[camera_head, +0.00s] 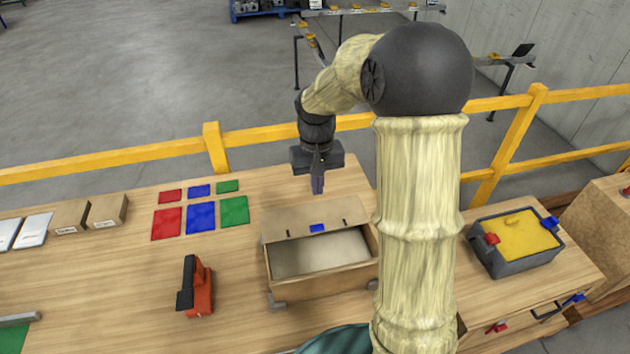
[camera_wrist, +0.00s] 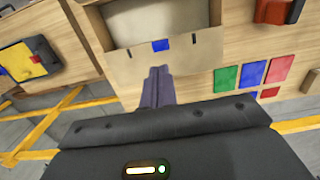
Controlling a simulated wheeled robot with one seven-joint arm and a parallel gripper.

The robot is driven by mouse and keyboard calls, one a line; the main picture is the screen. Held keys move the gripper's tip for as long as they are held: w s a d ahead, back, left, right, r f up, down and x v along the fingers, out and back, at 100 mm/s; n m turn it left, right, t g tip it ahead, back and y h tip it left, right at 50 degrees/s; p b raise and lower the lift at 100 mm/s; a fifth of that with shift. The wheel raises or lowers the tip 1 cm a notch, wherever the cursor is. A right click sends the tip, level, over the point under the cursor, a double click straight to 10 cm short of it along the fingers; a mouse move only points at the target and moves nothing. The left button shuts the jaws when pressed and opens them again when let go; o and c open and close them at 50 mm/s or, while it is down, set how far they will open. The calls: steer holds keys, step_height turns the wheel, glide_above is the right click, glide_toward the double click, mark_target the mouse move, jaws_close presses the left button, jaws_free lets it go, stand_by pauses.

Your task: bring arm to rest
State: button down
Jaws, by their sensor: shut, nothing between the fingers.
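My gripper (camera_head: 317,186) hangs from my arm above the back part of the wooden table (camera_head: 140,262), behind the wooden box (camera_head: 325,288). Its fingers are together and hold nothing. In the wrist view the shut fingers (camera_wrist: 157,76) show in front of the box's flap (camera_wrist: 190,55), which carries a blue tab. My upper arm stands tall in the head view and hides part of the table to the right of the box.
A red and black tool (camera_head: 198,288) lies left of the box. Red, blue and green squares (camera_head: 200,216) lie at the back. A grey bin with yellow contents (camera_head: 490,262) stands at right. A yellow railing (camera_head: 110,158) runs behind the table.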

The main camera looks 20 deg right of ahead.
steer(key=s+f+t+b, duration=0.1)
steer(key=s+f+t, duration=0.1)
steer(key=s, duration=1.2)
steer(key=shift+s+t, duration=0.4)
steer(key=shift+t, duration=0.2)
